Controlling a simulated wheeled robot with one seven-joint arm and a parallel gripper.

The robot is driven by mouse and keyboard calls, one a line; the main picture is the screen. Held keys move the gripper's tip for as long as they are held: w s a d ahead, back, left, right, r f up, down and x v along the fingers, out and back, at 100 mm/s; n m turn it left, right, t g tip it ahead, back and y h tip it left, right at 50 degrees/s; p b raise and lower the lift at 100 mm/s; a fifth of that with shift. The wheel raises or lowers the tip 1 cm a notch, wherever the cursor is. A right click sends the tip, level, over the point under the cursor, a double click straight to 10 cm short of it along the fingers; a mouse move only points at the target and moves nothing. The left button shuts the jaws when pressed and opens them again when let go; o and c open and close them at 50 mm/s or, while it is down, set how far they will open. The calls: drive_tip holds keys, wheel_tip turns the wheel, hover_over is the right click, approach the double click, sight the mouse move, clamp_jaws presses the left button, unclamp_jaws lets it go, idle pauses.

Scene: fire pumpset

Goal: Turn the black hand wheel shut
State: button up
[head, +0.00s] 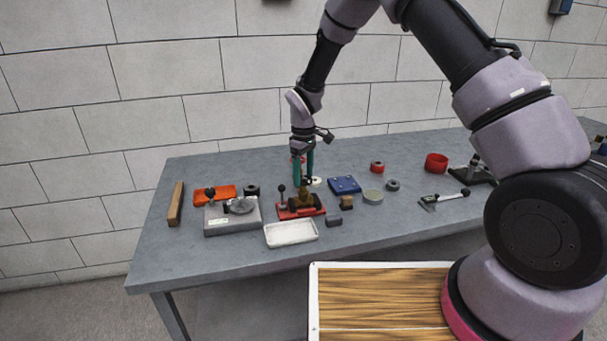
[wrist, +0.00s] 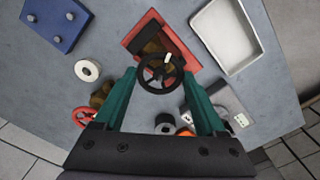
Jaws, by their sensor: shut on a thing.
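The black hand wheel (wrist: 160,73) sits between the tips of my gripper's teal fingers (wrist: 159,78) in the wrist view. The fingers are shut across its rim, one on each side. A small pale mark shows on the wheel near its top. Below it is a red base plate (wrist: 146,31). A red hand wheel (wrist: 84,118) and brass parts show beside the left finger, partly hidden. In the head view my gripper (head: 303,180) points down over a brass valve body (head: 305,196) on the red base (head: 288,214); the black wheel is hard to make out there.
A white tray (head: 291,233) lies just in front of the red base. A grey fixture (head: 232,224) stands left, a blue block (head: 344,185) and a round tin (head: 373,196) right. A wooden bar (head: 175,204) lies far left. The table's front right is mostly clear.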

drive_tip(key=m, duration=0.5)
drive_tip(key=shift+m, duration=0.3)
drive_tip(key=m, duration=0.5)
drive_tip(key=shift+a, duration=0.1)
drive_tip(key=m, duration=0.6)
drive_tip(key=shift+m, duration=0.4)
drive_tip(key=m, duration=0.4)
drive_tip(key=shift+m, duration=0.4)
drive_tip(key=o, duration=1.3)
